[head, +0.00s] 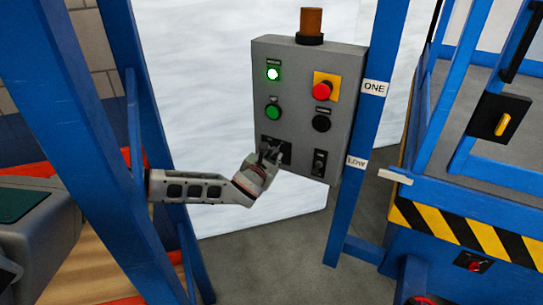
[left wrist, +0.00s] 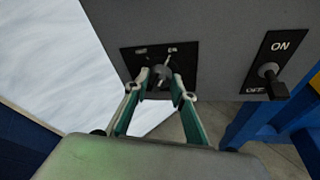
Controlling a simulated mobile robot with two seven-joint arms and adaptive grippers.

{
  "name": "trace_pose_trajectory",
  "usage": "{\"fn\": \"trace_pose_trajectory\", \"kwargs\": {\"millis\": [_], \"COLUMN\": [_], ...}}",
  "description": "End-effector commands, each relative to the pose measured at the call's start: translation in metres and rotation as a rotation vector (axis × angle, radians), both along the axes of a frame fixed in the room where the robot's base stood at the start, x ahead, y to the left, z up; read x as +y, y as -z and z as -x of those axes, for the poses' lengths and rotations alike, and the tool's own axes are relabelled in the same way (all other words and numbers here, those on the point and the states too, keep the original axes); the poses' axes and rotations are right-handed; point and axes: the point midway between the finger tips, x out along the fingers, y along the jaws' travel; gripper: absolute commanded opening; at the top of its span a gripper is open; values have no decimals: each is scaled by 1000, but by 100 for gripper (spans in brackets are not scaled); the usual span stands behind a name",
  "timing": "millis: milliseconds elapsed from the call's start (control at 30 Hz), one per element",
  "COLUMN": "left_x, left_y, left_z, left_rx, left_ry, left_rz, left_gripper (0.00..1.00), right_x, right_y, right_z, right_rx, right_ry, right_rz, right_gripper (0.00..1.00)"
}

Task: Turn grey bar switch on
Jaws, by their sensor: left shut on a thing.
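The grey control box (head: 300,95) hangs on a blue post. A grey bar switch (left wrist: 161,71) sits on a black plate (left wrist: 187,58) low on the box front. My left gripper (head: 270,153) reaches up to this plate from the lower left. In the left wrist view, the fingertips of my left gripper (left wrist: 159,82) are on either side of the bar switch and shut on it. The fingers partly hide the bar, and its exact angle is hard to tell. My right gripper is not in view.
A black toggle switch (left wrist: 272,82) marked ON and OFF is right of the plate. Above are a lit green lamp (head: 273,74), a green button (head: 273,112), a red button (head: 322,91) and a black knob (head: 321,124). Blue posts (head: 372,120) stand on both sides.

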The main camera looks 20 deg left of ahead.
Motion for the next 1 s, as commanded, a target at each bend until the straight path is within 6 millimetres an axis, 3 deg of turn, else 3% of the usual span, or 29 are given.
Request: {"fn": "trace_pose_trajectory", "kwargs": {"millis": [467, 500, 533, 1000], "left_x": [1, 1, 1, 0], "left_y": [0, 0, 0, -1], "left_z": [0, 0, 0, 5], "left_rx": [-4, -4, -4, -3], "left_ry": [0, 0, 0, -1], "left_rz": [-16, -16, -16, -14], "left_gripper": [3, 32, 40, 41], "right_x": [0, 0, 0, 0], "right_y": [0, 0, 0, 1], "right_z": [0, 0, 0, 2], "right_rx": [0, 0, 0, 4], "right_ry": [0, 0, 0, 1], "right_rz": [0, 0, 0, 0], "right_gripper": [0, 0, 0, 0]}}
